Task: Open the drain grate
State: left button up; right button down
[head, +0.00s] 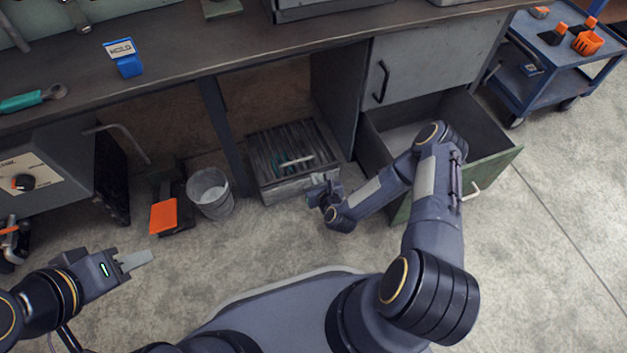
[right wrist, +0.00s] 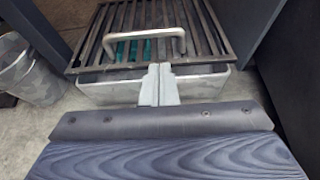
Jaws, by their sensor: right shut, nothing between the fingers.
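The drain grate (head: 281,146) is a dark slatted panel on top of a grey metal box (head: 290,188) on the floor under the workbench. It lies flat and looks closed. A light metal handle (head: 296,161) arches over its front part, and the handle also shows in the right wrist view (right wrist: 144,38). Something teal shows through the slats. My right gripper (head: 318,183) is just in front of the box; its shut, empty fingers (right wrist: 159,75) point at the box's front edge, below the handle. My left gripper (head: 136,260) is far to the left over the floor; its finger gap is unclear.
An open green-fronted drawer (head: 502,164) stands right of the box, beside my right arm. A metal bucket (head: 210,191) and an orange dustpan-like item (head: 163,216) stand to the left. The workbench top (head: 200,50) overhangs the box. A blue cart (head: 545,85) is at far right.

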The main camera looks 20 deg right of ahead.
aim_at(308, 168)
jog(key=b+x, duration=0.2)
jog(key=x, duration=0.4)
jog(key=shift+w+f, duration=0.1)
jog(key=shift+f, duration=0.05)
jog(key=shift+w+f+b, duration=0.2)
jog(key=shift+w+b, duration=0.15)
jog(key=shift+w, duration=0.3)
jog(key=shift+r, duration=0.1)
